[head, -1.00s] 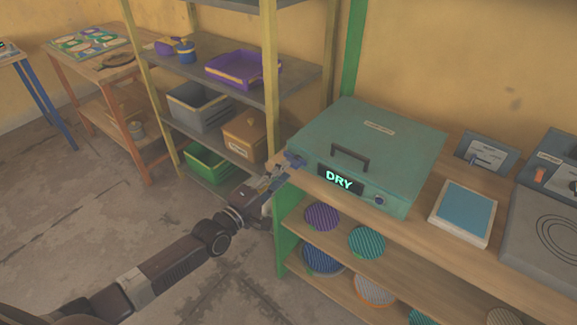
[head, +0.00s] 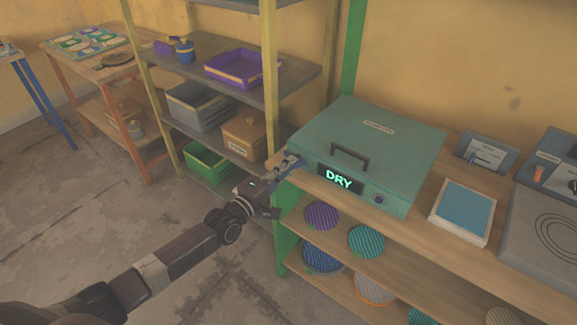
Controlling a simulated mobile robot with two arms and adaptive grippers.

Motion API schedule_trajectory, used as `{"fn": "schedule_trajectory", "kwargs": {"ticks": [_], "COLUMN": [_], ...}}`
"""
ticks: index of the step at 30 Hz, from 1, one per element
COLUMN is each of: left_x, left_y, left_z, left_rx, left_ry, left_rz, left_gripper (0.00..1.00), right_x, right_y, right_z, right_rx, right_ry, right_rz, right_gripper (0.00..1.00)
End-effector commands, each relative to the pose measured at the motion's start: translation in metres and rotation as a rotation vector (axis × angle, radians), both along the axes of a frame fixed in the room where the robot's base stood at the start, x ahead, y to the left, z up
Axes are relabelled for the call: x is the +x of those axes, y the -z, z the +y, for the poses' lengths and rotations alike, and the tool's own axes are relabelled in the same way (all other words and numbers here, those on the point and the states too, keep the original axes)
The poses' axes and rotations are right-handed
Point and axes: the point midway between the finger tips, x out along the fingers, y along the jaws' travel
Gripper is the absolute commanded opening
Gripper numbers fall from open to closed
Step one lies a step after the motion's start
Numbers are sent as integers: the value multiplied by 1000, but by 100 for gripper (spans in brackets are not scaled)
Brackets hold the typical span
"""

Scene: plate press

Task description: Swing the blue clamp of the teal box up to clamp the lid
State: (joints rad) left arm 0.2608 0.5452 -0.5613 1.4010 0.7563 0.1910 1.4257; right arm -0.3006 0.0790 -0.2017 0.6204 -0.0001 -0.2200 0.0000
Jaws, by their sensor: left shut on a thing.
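The teal box (head: 400,165) stands on the wooden bench with its lid down. A dark handle (head: 350,157) is on its lid and a display on its front reads DRY. The small blue clamp (head: 293,161) is at the box's left front corner, partly hidden by my fingers. My left gripper (head: 284,168) reaches in from the lower left and is shut on the blue clamp. The clamp's exact angle is too small to tell. My right gripper is not in view.
The wooden bench (head: 407,222) holds a blue-topped pad (head: 464,211) and grey devices to the right. Round ribbed discs lie on the shelves below. A grey shelf (head: 228,72) with bins stands left of the box. The floor around my left arm is clear.

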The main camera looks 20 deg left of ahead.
Motion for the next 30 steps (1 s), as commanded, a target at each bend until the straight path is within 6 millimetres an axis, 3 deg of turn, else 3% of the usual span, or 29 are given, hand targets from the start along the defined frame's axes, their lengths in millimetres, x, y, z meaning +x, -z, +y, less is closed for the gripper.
{"fn": "schedule_trajectory", "kwargs": {"ticks": [14,30], "left_x": [0,0], "left_y": [1,1], "left_z": [0,0], "left_rx": [89,533], "left_ry": [0,0], "left_rz": [-31,-191], "left_gripper": [0,0], "right_x": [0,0], "right_y": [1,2], "right_z": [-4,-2], "right_rx": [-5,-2], "right_ry": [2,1], "right_rz": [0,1], "right_gripper": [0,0]}}
